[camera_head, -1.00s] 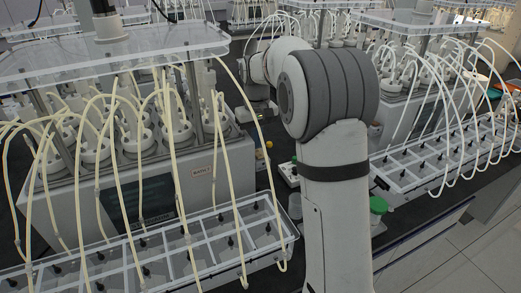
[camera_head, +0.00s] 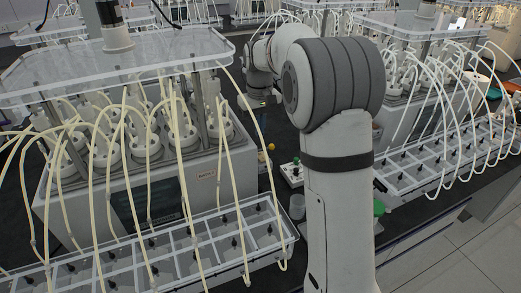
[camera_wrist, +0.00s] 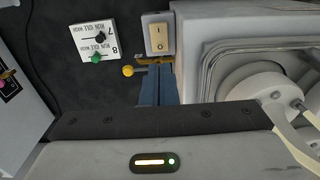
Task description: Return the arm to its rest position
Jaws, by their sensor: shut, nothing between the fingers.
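My arm rises through the middle of the head view and bends back toward the left unit. My gripper shows in the wrist view as two blue fingers (camera_wrist: 158,86) lying side by side, shut with nothing between them. Their tips are close below a rocker switch (camera_wrist: 158,38) and to the right of a yellow ball knob (camera_wrist: 127,71); I cannot tell whether they touch anything.
A white selector box (camera_wrist: 96,41) with a black and a green knob lies on the dark bench. Reactor units with looping tubes flank my arm, and the right unit's divided tray (camera_head: 440,165) is close. A green-capped container (camera_head: 379,208) stands just right of my arm.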

